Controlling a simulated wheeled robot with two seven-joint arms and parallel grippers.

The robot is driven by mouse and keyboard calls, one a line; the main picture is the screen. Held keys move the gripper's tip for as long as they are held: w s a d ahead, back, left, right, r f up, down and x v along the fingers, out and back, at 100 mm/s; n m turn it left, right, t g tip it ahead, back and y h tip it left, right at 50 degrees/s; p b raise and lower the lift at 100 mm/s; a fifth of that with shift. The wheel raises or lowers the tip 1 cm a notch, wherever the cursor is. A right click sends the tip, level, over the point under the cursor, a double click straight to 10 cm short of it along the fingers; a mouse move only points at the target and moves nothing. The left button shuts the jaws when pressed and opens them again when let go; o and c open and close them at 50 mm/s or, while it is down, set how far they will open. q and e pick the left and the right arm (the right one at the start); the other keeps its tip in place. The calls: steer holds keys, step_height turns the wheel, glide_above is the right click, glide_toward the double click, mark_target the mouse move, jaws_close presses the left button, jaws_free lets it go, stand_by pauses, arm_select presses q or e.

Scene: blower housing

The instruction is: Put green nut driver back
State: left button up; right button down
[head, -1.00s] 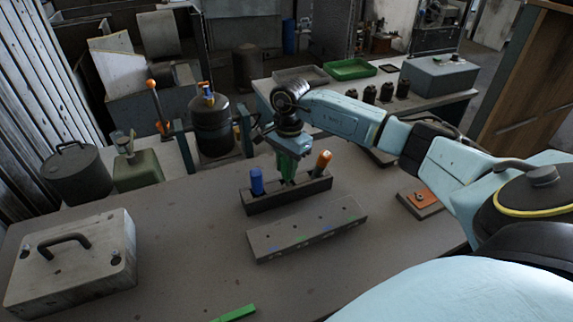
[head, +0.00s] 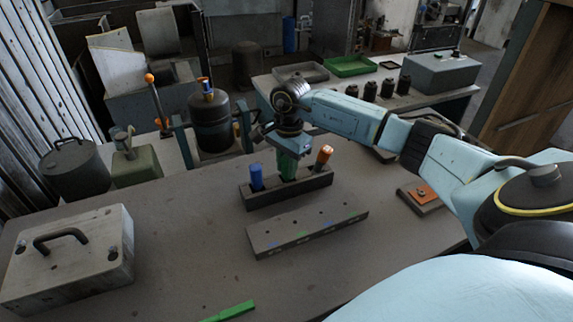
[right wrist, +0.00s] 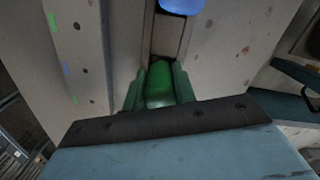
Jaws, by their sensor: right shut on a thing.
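My right gripper (head: 288,150) is shut on the green nut driver (head: 287,167), at the middle of the dark holder block (head: 300,192). The driver is upright, its lower part at the block; I cannot tell how deep it sits. In the right wrist view the green handle (right wrist: 159,84) is between the fingers. A blue-handled driver (head: 256,176) stands in the block's left end, and shows at the top of the right wrist view (right wrist: 182,4). An orange-handled driver (head: 322,160) stands at the right end. My left gripper is not in view.
A long grey bar with holes and coloured marks (head: 308,234) lies in front of the holder. A grey case with a handle (head: 70,262) is at the left, a green strip (head: 232,311) at the front edge. An orange-topped plate (head: 423,194) lies right. The bench between is clear.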

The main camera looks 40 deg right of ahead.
stand_by(0.4)
steer(key=c, duration=0.6)
jaws_free()
steer(key=shift+r+p, duration=2.45)
steer(key=shift+r, duration=1.6)
